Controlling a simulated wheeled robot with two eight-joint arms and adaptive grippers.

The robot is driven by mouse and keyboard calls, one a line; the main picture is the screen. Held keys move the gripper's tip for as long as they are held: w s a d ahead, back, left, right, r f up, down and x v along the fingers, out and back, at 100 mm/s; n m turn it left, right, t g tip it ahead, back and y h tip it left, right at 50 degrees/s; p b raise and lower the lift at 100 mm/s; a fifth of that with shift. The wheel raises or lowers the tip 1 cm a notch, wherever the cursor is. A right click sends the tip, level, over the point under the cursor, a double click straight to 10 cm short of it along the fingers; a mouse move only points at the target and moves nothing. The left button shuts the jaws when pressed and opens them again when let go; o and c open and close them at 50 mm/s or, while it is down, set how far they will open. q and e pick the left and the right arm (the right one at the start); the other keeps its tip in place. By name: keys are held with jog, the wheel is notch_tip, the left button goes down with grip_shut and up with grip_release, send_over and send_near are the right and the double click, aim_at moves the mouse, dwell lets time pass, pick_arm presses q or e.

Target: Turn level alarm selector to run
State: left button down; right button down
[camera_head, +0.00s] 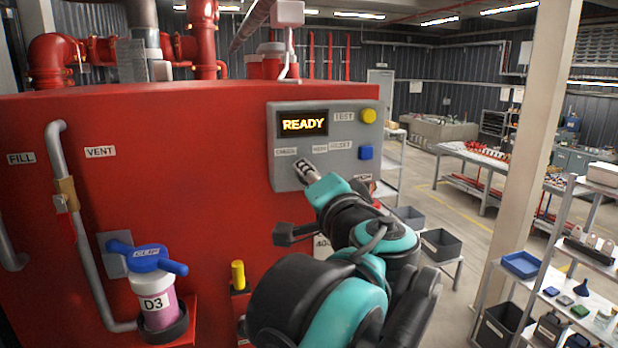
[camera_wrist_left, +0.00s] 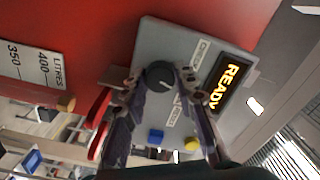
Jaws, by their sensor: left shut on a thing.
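The selector is a round dark knob with a white line (camera_wrist_left: 160,73) on a grey control panel (camera_wrist_left: 150,45). In the left wrist view its line points toward the lower right, roughly between the printed labels. My left gripper (camera_wrist_left: 155,82) has one finger on each side of the knob and is shut on it. In the head view my left gripper (camera_head: 304,170) is at the lower part of the panel (camera_head: 283,178), below a small "CHECK" label. There the gripper hides the knob. The other small labels are hard to read. My right gripper is not in view.
A display reading "READY" (camera_head: 302,123), a yellow button (camera_head: 369,115) and a blue button (camera_head: 365,152) share the panel on a red tank (camera_head: 180,130). A blue-capped container (camera_head: 152,285) stands at lower left. Shelves (camera_head: 560,270) and a pillar (camera_head: 528,150) are at right.

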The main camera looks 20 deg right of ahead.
pick_arm(q)
jog(key=shift+m, duration=2.4)
jog(key=c, duration=1.2)
grip_release()
jog(key=s, duration=1.2)
jog(key=shift+d, duration=0.25)
